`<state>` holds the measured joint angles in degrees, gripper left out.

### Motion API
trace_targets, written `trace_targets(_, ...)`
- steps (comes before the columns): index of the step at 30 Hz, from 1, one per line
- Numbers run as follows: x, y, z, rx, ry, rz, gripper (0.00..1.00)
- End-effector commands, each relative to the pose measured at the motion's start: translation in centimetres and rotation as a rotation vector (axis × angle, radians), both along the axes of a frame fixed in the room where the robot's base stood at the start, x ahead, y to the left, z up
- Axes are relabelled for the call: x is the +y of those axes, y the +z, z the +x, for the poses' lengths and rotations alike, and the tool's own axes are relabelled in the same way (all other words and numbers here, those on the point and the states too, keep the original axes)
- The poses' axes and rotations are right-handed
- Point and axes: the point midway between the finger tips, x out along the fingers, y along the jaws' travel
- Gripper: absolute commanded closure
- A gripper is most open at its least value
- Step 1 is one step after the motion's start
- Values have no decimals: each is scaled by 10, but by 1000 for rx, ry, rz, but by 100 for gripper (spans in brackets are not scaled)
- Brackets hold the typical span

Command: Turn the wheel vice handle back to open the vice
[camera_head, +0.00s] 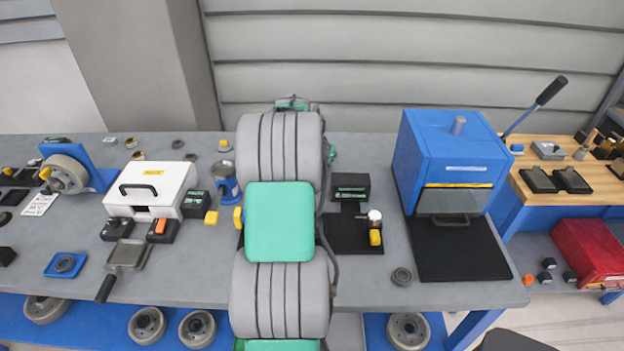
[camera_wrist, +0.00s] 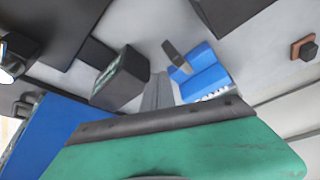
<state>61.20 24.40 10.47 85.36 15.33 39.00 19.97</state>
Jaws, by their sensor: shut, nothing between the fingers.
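My gripper shows in the wrist view as narrow grey fingers (camera_wrist: 157,92) held together beyond the green and dark housing; they are empty. Just right of the fingertips is a blue rounded part (camera_wrist: 203,80) with pale lettering. A short grey lever-like piece (camera_wrist: 177,53) stands up on it; this may be the vice and handle, but I cannot tell for sure. Contact with the fingers is not clear. In the head view my arm covers the middle of the bench and hides my fingertips. A grey wheel (camera_head: 65,174) sits by a blue bracket (camera_head: 90,170) at far left.
A dark box (camera_wrist: 121,80) stands close left of the fingers in the wrist view. On the grey bench (camera_head: 370,290) are a white case (camera_head: 150,186), a blue cylinder (camera_head: 225,185) and a blue machine (camera_head: 452,150).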

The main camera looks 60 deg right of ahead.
Motion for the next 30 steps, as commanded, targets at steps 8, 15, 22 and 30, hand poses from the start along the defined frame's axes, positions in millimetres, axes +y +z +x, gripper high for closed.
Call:
trace_targets(8,0,-8,0,0,0,0,100)
trace_targets(15,0,-14,0,0,0,0,100)
trace_targets(22,0,-14,0,0,0,0,100)
trace_targets(30,1,-14,3,-1,1,0,100)
